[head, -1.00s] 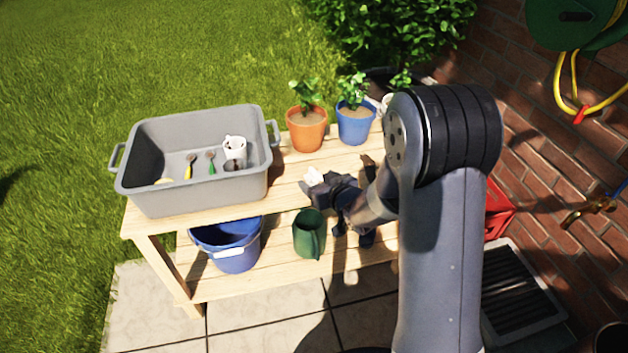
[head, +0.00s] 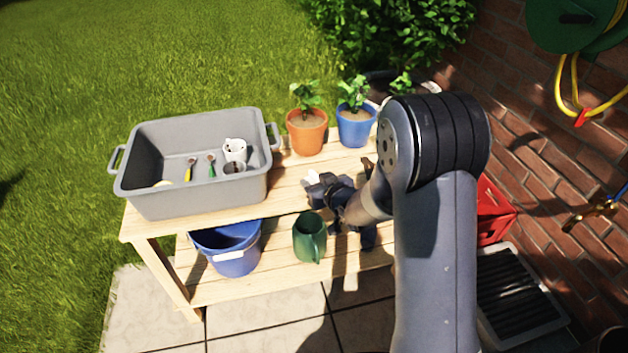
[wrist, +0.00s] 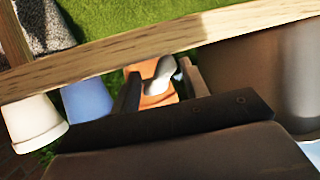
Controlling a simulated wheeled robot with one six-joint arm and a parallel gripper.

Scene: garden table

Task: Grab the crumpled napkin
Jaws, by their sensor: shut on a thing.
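The crumpled napkin (head: 312,177) is a small white lump at the tip of my gripper (head: 321,187), over the upper shelf of the wooden table. In the wrist view the white napkin (wrist: 161,74) sits between the two dark fingers of my gripper (wrist: 160,85). The gripper is shut on it. The fingers and the dark wrist hide part of the napkin. I cannot tell whether it is clear of the tabletop.
A grey tub (head: 190,202) with cups and small tools stands left on the table (head: 290,187). An orange pot (head: 307,138) and a blue pot (head: 355,130) with plants stand behind. A green watering can (head: 309,238) and blue bucket (head: 228,250) are below.

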